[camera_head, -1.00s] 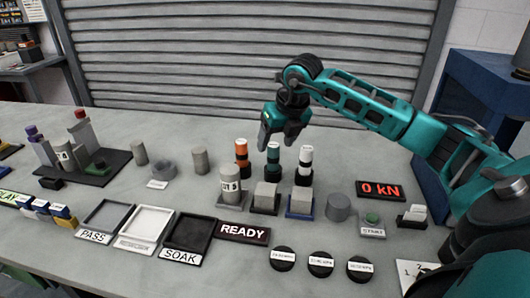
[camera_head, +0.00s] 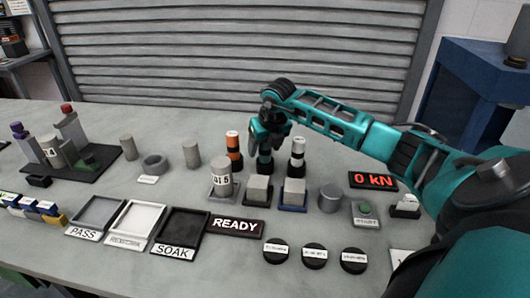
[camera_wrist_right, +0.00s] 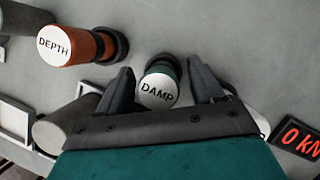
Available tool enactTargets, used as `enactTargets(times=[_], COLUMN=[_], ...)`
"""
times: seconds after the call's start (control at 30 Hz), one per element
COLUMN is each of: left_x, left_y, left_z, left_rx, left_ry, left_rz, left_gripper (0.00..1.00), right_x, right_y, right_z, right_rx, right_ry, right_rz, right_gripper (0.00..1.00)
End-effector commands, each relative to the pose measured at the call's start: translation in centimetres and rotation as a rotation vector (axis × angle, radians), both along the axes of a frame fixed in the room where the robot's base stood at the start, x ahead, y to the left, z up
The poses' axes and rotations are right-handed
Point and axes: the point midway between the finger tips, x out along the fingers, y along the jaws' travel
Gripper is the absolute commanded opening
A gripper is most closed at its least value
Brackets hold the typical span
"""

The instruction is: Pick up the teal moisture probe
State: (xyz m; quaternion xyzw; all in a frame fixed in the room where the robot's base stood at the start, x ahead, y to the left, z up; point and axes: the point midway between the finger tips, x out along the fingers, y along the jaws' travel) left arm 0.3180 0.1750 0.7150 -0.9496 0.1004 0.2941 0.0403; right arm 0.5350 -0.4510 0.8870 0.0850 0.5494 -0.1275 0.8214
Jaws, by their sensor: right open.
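The teal moisture probe (camera_head: 265,166) stands upright at the back of the bench, its upper part mostly hidden by my right gripper (camera_head: 266,148) in the head view. In the right wrist view the probe's white top (camera_wrist_right: 158,91), marked DAMP, lies between the two fingers of my right gripper (camera_wrist_right: 160,72). The fingers are apart, one on each side of the probe, with a gap showing on both sides. My left gripper is out of view.
An orange probe (camera_head: 234,150) marked DEPTH stands close on the left, and a black-and-white probe (camera_head: 297,153) on the right. Grey blocks on stands (camera_head: 258,190) are in front. A 0 kN display (camera_head: 373,181) lies further right.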

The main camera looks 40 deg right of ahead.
Motion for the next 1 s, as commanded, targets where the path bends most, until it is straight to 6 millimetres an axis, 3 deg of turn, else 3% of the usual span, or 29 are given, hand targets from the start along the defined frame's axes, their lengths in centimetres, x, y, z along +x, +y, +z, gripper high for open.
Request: enactTargets(times=[0.13, 0.4, 1.0], left_x=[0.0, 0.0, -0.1], left_y=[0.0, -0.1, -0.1], left_z=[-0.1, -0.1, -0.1], left_rx=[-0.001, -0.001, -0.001], left_ry=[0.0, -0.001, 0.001], left_rz=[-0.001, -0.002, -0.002], left_gripper=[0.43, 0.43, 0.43], right_x=[0.6, 0.7, 0.7], right_y=[-0.2, -0.2, -0.3], right_z=[-1.6, -1.8, -1.7], right_rx=[0.001, -0.001, 0.0], right_ry=[0.0, -0.001, -0.003], right_rz=[0.0, 0.001, 0.0], right_gripper=[0.66, 0.66, 0.11])
